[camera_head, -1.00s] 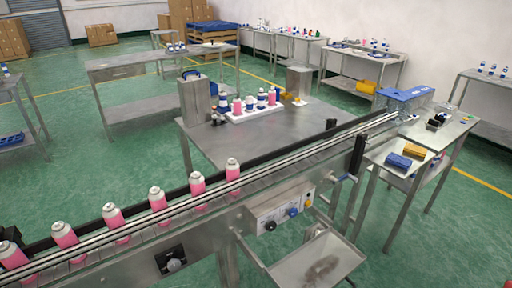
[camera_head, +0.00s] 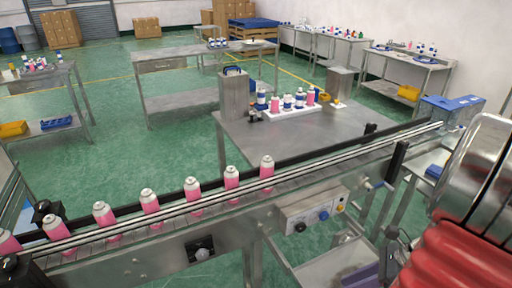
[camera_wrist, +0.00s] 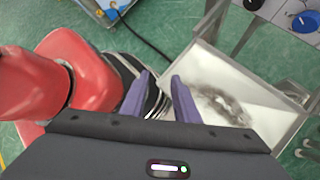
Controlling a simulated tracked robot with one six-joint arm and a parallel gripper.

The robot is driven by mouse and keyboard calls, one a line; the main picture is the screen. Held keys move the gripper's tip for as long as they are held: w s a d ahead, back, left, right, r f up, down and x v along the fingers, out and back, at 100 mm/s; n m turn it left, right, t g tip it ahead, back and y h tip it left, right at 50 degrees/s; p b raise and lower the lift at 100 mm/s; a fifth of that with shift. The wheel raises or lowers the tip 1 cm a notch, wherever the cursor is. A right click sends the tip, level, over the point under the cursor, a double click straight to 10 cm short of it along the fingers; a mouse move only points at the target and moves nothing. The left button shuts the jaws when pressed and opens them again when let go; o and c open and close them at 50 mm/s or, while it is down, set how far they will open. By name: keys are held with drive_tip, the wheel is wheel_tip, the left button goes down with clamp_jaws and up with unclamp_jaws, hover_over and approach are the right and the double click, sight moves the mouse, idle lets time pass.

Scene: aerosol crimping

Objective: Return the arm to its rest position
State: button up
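My gripper (camera_wrist: 161,76) shows in the wrist view as two purple fingers held apart with nothing between them, so it is open and empty. It points down past a steel tray (camera_wrist: 240,85) under the conveyor. In the head view my red and silver arm fills the right edge. A purple part low at the right, over the tray (camera_head: 318,266), looks like a gripper finger; the rest of the gripper is out of the picture there.
A conveyor (camera_head: 290,178) with several pink cans (camera_head: 150,201) crosses the view. Its control panel (camera_head: 316,212) is close to the tray. Behind is a steel table (camera_head: 300,138) with a white rack of bottles (camera_head: 290,110).

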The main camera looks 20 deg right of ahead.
drive_tip(key=w+a+r+n+h, duration=0.3)
drive_tip(key=a+r+n, duration=0.6)
drive_tip(key=n, duration=0.6)
drive_tip(key=w+a+r+n+t+h, duration=0.1)
drive_tip(key=w+a+r+n+h, duration=0.3)
drive_tip(key=a+r+n, duration=0.5)
drive_tip(key=w+a+n, duration=0.1)
drive_tip(key=a+n, duration=0.4)
drive_tip(key=shift+a+r+n, duration=0.15)
drive_tip(key=shift+r+n, duration=0.1)
drive_tip(key=shift+n, duration=0.15)
drive_tip(key=shift+s, duration=0.15)
